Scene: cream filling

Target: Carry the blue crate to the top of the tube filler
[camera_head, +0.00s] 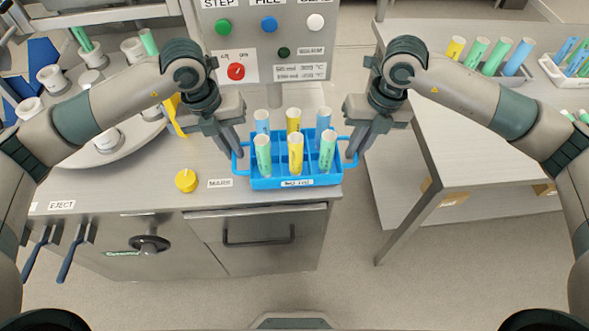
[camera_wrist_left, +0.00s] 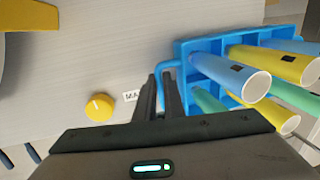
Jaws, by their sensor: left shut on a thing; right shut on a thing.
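The blue crate (camera_head: 297,182) is at the right end of the tube filler's top (camera_head: 205,170) in the head view. Several blue, green and yellow tubes stand upright in it. My left gripper (camera_head: 238,155) is shut on the crate's left handle, and my right gripper (camera_head: 352,157) is shut on its right handle. In the left wrist view, the left gripper's fingers (camera_wrist_left: 167,95) close at the handle of the crate (camera_wrist_left: 190,48). I cannot tell whether the crate's underside touches the top.
A control panel (camera_head: 265,45) with coloured buttons stands behind the crate. A yellow knob (camera_head: 186,180) is to its left, and a round turntable (camera_head: 100,150) with white holders lies further left. A side table (camera_head: 480,140) with tubes is at the right, across a floor gap.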

